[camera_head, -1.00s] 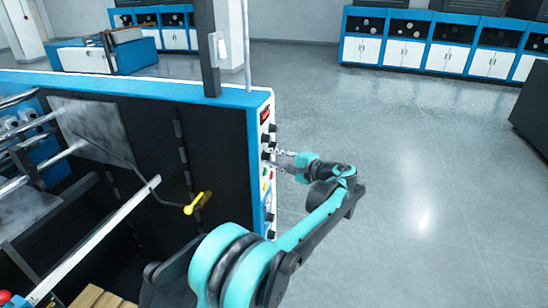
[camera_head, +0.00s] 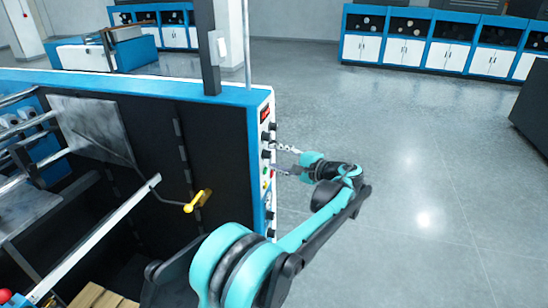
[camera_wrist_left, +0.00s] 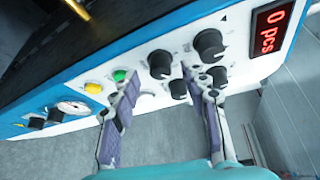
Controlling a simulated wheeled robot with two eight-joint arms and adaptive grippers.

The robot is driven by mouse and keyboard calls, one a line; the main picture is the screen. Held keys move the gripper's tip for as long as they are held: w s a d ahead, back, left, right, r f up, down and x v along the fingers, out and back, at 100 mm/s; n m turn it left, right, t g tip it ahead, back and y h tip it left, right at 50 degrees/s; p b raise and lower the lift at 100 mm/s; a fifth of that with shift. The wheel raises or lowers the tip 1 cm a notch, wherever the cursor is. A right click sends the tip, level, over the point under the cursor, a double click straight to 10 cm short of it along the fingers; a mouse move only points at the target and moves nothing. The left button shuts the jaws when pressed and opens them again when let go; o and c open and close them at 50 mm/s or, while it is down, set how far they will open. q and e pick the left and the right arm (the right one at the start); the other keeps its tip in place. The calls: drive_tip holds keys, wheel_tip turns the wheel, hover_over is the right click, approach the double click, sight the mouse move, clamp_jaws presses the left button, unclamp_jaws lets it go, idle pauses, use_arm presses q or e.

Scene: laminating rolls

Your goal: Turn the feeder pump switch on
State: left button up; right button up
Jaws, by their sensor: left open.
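The machine's control panel (camera_head: 267,150) is on the end face of the blue machine. In the left wrist view the white panel (camera_wrist_left: 110,75) carries several black knobs (camera_wrist_left: 160,64), a green button (camera_wrist_left: 119,75), a yellow button (camera_wrist_left: 93,88), a round gauge (camera_wrist_left: 75,108) and two small black switches (camera_wrist_left: 55,115). The labels are too small to read, so I cannot tell which one is the feeder pump switch. My left gripper (camera_head: 284,160) is open and empty, with its fingers (camera_wrist_left: 160,95) spread in front of the panel near the lower black knobs. Contact cannot be told.
A red display (camera_wrist_left: 268,32) reads "0 pcs" at the panel's end. A yellow-handled crank (camera_head: 197,201) is on the machine's dark side, and a post (camera_head: 207,50) rises from its top.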

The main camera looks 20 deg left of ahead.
use_arm(q)
drive_tip(key=v, duration=1)
drive_tip(key=shift+d, duration=0.15)
drive_tip(key=shift+s, duration=0.15)
drive_tip(key=s+a+f+n+g+h+b, duration=0.2)
drive_tip(key=s+a+f+h+b, duration=0.35)
drive_tip(key=s+a+f, duration=0.55)
drive_tip(key=s+d+f+n+t+h+b, duration=0.2)
drive_tip(key=s+f+n+h+b, duration=0.3)
drive_tip(key=s+f, duration=1.2)
drive_tip(key=s+d+h, duration=0.1)
drive_tip(key=s+h, duration=0.2)
drive_tip(key=h, duration=0.1)
drive_tip(key=shift+n, duration=0.4)
use_arm(e)
wheel_tip(320, 180, down, 11)
use_arm(q)
drive_tip(key=shift+d, duration=0.1)
drive_tip(key=shift+c, duration=0.2)
use_arm(e)
drive_tip(key=shift+c, duration=0.3)
